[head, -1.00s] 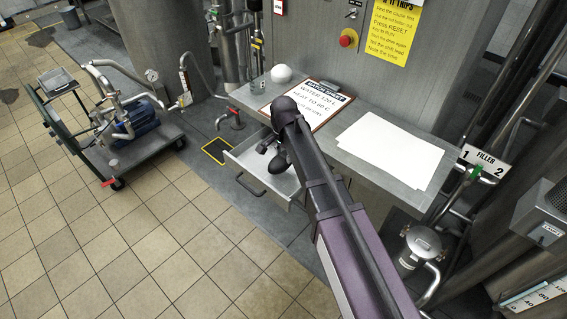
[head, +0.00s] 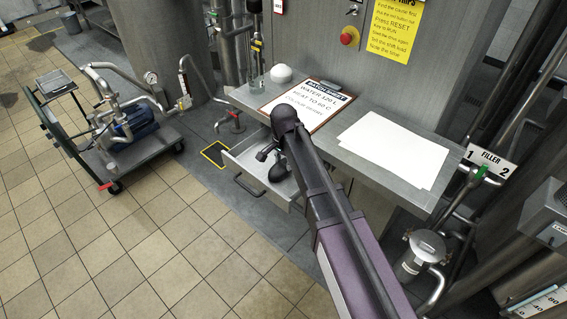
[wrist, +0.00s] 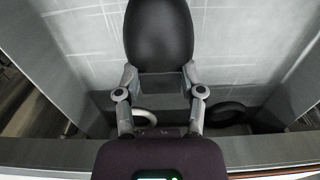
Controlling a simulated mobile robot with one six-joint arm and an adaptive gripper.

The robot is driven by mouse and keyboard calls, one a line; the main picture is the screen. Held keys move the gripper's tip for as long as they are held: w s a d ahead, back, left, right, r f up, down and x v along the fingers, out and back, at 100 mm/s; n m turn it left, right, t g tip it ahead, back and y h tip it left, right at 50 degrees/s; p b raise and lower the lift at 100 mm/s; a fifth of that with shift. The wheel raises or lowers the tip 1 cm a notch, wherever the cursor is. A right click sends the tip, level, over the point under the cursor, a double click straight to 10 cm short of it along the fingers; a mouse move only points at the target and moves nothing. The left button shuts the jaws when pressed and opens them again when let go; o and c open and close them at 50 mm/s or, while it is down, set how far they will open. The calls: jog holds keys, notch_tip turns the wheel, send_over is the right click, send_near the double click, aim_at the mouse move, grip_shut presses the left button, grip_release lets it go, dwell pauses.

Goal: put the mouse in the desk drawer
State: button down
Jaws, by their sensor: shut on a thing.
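The mouse (wrist: 158,32) is black and rounded, and my gripper (wrist: 158,78) is shut on its near end. In the head view the dark mouse (head: 279,172) hangs at the open drawer, partly behind my arm. The desk drawer (head: 240,158) is pulled out under the worktop. In the wrist view the drawer's pale floor (wrist: 80,35) lies below the mouse, with side walls on both sides. I cannot tell whether the mouse touches the floor.
The worktop (head: 352,163) above carries a clipboard (head: 303,108), white paper sheets (head: 393,148) and a white dome-shaped object (head: 281,74). A pump cart (head: 140,150) stands at the left.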

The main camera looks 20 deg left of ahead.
aim_at(284, 163)
jog(key=shift+f, duration=0.2)
jog(key=shift+c, duration=1)
grip_release()
jog(key=shift+r, duration=0.2)
notch_tip(284, 163, up, 12)
jog(key=p, duration=1.2)
jog(key=shift+d, duration=0.1)
jog(key=d, duration=0.8)
jog(key=d+n, duration=0.1)
jog(key=d, duration=0.7)
jog(key=d+n, duration=0.1)
jog(key=d, duration=0.7)
jog(key=shift+w+d, duration=0.15)
jog(key=shift+w, duration=0.2)
jog(key=s+d, duration=0.2)
jog(key=d, duration=0.4)
jog(key=s+d+n, duration=0.1)
jog(key=s+d, duration=0.1)
jog(key=d, duration=0.4)
jog(key=s+d+n, duration=0.1)
jog(key=s+d, duration=0.2)
jog(key=d, duration=0.4)
